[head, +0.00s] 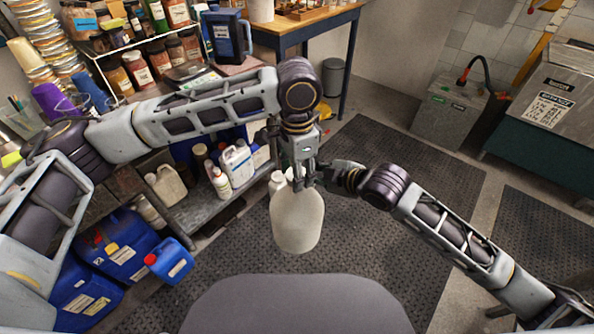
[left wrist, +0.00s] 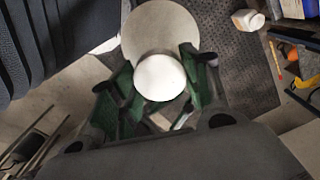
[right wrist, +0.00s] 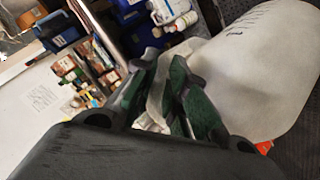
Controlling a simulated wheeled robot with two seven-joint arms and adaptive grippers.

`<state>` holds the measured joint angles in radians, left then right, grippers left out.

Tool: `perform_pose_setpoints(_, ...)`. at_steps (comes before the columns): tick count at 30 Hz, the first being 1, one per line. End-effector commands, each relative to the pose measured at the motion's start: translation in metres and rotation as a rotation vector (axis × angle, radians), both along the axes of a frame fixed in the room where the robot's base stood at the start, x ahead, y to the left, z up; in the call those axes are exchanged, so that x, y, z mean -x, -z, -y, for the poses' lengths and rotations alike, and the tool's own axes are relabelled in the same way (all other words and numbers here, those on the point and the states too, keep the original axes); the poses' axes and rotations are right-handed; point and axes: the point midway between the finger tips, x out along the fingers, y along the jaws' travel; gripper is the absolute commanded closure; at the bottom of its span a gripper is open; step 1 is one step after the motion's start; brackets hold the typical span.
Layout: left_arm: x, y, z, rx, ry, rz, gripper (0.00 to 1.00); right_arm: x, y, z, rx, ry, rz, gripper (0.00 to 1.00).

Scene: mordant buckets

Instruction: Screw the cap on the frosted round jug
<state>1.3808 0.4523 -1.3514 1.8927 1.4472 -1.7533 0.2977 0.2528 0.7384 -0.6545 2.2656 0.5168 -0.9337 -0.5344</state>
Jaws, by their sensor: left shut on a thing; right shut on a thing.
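The frosted round jug (head: 297,222) hangs upright over the dark floor mat, in the middle of the head view. Its pale body fills the right of the right wrist view (right wrist: 262,70) and shows behind the cap in the left wrist view (left wrist: 158,22). My left gripper (head: 298,178) points down at the jug's top and is shut on the white round cap (left wrist: 160,77). The cap lines up with the jug; whether it touches the neck is hidden. My right gripper (right wrist: 165,92) comes in from the right, shut on a pale part of the jug near its top, likely the handle.
A low shelf (head: 215,200) with white bottles (head: 237,163) stands behind the jug to the left. Blue canisters (head: 115,245) are at the lower left. The mat (head: 390,180) to the right is clear.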

Motion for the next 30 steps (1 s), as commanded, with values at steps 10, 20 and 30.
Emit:
perform_pose_setpoints(10, 0.0, 0.0, -0.001, -0.001, 0.04, 0.0, 0.36, 0.0, -0.001, 0.0, -0.001, 0.0, 0.001, 1.0)
perform_pose_setpoints(20, 0.0, 0.0, 0.0, -0.001, 0.039, -0.001, 0.31, 0.0, -0.001, 0.0, -0.001, 0.0, 0.001, 1.0)
perform_pose_setpoints(30, 0.0, -0.02, 0.0, 0.0, 0.039, 0.001, 0.31, 0.0, -0.001, 0.0, -0.001, 0.0, 0.001, 1.0)
